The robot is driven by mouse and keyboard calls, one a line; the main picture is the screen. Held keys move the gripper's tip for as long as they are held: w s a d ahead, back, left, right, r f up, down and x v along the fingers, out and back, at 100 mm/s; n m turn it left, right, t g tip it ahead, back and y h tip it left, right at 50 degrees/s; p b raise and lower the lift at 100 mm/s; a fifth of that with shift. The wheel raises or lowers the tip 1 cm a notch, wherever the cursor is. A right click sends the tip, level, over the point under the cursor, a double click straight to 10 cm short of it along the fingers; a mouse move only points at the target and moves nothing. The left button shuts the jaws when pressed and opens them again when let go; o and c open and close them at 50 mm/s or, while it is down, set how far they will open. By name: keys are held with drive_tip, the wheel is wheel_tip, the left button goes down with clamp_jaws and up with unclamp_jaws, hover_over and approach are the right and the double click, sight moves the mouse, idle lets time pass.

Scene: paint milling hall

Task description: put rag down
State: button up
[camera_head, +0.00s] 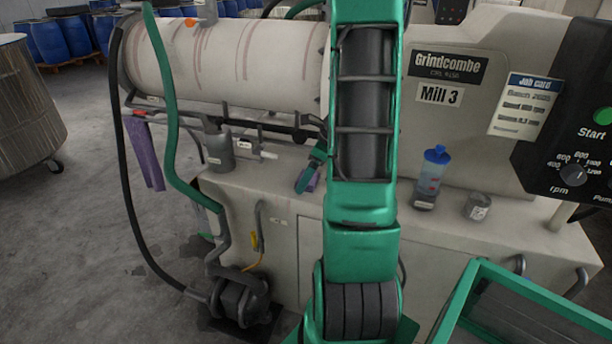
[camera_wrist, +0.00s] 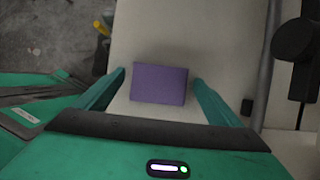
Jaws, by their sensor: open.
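A folded purple rag (camera_wrist: 159,84) lies flat on the pale top of the mill cabinet. In the wrist view it sits between the two green fingers of my gripper (camera_wrist: 158,77), with a gap on each side. My gripper is open and not clamped on it. In the head view my gripper (camera_head: 311,172) is low over the cabinet top, left of my arm, and a small purple part of the rag (camera_head: 313,182) shows beside it. A second purple cloth (camera_head: 146,152) hangs from the rail at the left end of the mill.
A blue-capped bottle (camera_head: 431,177) and a small grey tin (camera_head: 477,206) stand on the cabinet top (camera_head: 450,232) to the right. A grey can (camera_head: 218,148) stands to the left. A green-rimmed tray (camera_head: 468,285) is at lower right. A pump (camera_head: 240,298) and hoses are at lower left.

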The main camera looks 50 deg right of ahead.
drive_tip(key=v, duration=1.2)
drive_tip(key=s+a+r+n+g, duration=0.1)
drive_tip(key=s+a+n, duration=0.1)
drive_tip(key=a+n, duration=0.45)
drive_tip(key=s+a+r+n+g, duration=0.1)
drive_tip(key=s+a+n, duration=0.2)
drive_tip(key=a+n, duration=0.3)
drive_tip(key=s+a+n+g+h, duration=0.1)
drive_tip(key=s+a+n+g, duration=0.1)
drive_tip(key=s+a+n, duration=0.8)
drive_tip(key=shift+s+a+f+n+h, duration=0.15)
drive_tip(key=shift+s+a+n+h, duration=0.15)
drive_tip(key=shift+s+n, duration=0.65)
drive_tip(key=shift+w+n, duration=0.3)
drive_tip(key=shift+w+d+f, duration=0.1)
drive_tip(key=shift+w+f, duration=0.15)
drive_tip(key=shift+w, duration=0.35)
drive_tip(key=shift+c, duration=0.7)
